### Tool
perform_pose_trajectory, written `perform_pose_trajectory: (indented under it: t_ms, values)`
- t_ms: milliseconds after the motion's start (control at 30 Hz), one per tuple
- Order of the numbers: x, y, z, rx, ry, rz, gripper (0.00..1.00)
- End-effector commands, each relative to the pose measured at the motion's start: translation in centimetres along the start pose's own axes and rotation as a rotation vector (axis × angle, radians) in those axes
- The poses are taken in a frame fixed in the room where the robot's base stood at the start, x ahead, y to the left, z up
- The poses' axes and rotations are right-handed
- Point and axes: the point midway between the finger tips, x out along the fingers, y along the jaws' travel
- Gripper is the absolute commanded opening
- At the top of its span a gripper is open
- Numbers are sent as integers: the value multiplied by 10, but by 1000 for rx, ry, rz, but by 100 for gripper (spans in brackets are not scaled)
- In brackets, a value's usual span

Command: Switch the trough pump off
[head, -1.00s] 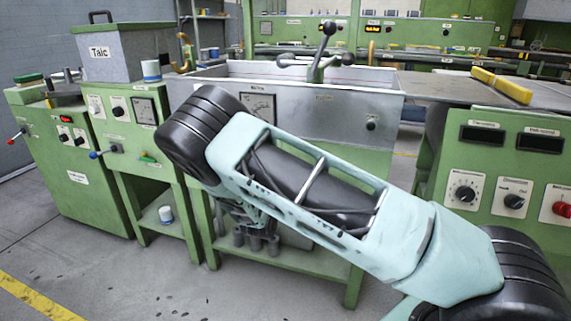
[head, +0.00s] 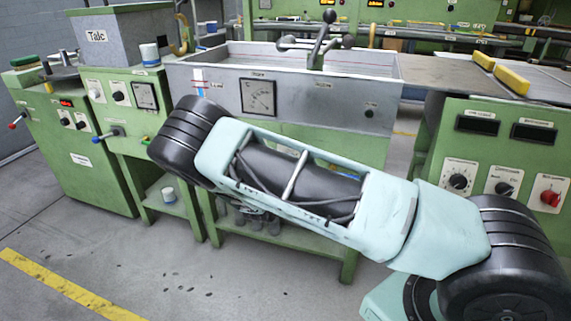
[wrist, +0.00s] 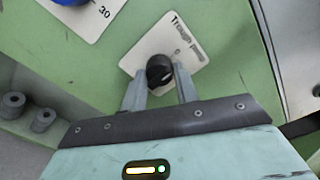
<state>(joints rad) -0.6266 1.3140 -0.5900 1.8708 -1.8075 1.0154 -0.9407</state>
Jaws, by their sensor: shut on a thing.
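The trough pump switch is a round black knob (wrist: 158,68) on a white label plate (wrist: 186,46) reading "Trough pump", fixed to a green panel in the wrist view. The knob has a light pointer mark. My gripper (wrist: 159,78) has its two grey fingers on either side of the knob and is shut on it. In the head view my own arm covers the area in front of the trough, and I cannot make out the knob or my fingertips there.
The grey trough (head: 300,90) with a dial gauge (head: 259,97) stands behind my arm. The talc cabinet (head: 122,42) is at left. A control panel (head: 500,165) with several knobs is at right. A blue knob (wrist: 70,2) sits near the switch.

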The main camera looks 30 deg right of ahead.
Motion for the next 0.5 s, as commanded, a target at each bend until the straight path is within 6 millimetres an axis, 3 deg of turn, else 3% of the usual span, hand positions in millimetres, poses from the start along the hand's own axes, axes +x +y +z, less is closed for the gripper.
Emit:
perform_pose_trajectory:
  t_ms: [33, 100, 367, 500]
  values:
    - [-1, 1, -2, -3, 3, 3, 38]
    - [-1, 1, -2, -3, 2, 3, 51]
    - [-1, 1, 0, -1, 1, 2, 51]
    - [-10, 1, 1, -1, -2, 4, 51]
